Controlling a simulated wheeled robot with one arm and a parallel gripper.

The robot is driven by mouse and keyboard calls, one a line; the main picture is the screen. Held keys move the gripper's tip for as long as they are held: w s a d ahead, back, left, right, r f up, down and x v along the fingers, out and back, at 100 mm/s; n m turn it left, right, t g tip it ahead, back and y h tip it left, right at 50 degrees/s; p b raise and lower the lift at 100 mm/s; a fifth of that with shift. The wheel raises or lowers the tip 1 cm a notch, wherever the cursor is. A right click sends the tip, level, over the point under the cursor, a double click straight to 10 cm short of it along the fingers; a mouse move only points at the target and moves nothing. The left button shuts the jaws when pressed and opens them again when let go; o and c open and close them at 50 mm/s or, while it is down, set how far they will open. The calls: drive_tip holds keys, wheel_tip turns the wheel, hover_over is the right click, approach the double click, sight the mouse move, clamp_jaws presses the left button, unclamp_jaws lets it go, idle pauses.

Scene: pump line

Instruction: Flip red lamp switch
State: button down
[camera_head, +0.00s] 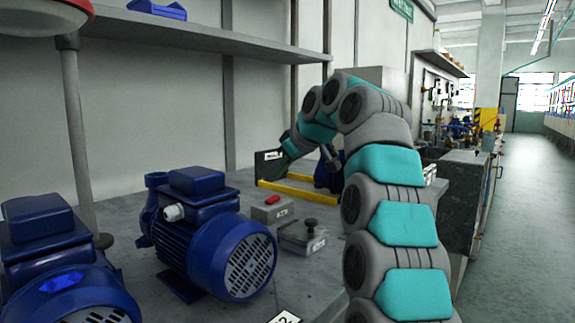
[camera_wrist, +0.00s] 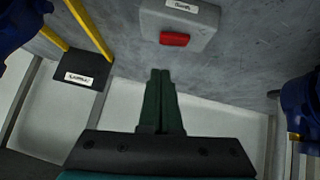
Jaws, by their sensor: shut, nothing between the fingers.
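The red switch (camera_head: 272,200) sits on top of a small grey box (camera_head: 268,214) with a white label, on the bench beside a blue motor. In the wrist view the red switch (camera_wrist: 174,39) shows on its grey box (camera_wrist: 205,25), just beyond my fingertips in the picture. My gripper (camera_wrist: 160,73) has its two dark green fingers together and empty. A visible gap separates them from the switch in the picture. A red lamp (camera_head: 48,14) on a pole stands at the upper left.
A second grey box with a black knob (camera_head: 310,228) stands just right of the switch box. Blue motors (camera_head: 208,230) fill the left of the bench. A yellow frame (camera_head: 300,190) with a black labelled plate (camera_wrist: 80,78) lies behind. A shelf (camera_head: 200,38) runs above.

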sight(273, 200)
drive_tip(key=shift+w+d+f+b, duration=0.1)
drive_tip(key=shift+d+f+b, duration=0.15)
drive_tip(key=shift+f, duration=0.6)
drive_tip(key=shift+w+d+f+b, duration=0.1)
drive_tip(key=shift+d+f+b, duration=0.1)
drive_tip(key=shift+f, duration=0.65)
drive_tip(key=shift+a, duration=0.1)
drive_tip(key=shift+p, duration=0.3)
